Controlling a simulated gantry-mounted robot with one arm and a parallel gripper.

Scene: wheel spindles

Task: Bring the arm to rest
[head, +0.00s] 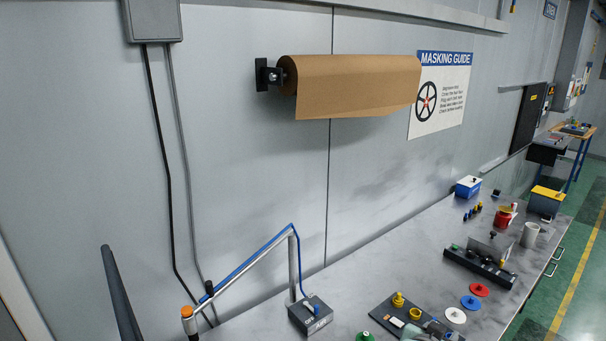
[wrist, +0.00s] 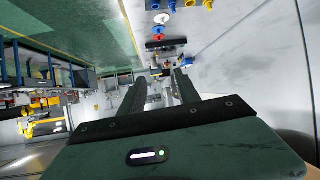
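My gripper (wrist: 160,77) shows in the wrist view with its two dark fingers apart. I see nothing held between them; the bench and small parts show well beyond the fingertips. In the wrist view the bench is seen at an odd tilt, with blue, red and white parts at the top. The grey workbench (head: 258,322) runs along the wall there. A dark plate (head: 381,312) with yellow pegs lies near its front, and a white disc (head: 455,315), a blue disc (head: 470,301) and a red disc (head: 480,289) lie beside it.
A grey box with a blue-hosed post (head: 311,313) stands on the bench at the left. A black rack (head: 479,268), a grey mug (head: 529,234), a red can (head: 503,216) and a blue box (head: 468,187) stand farther back. A brown paper roll (head: 350,85) hangs on the wall.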

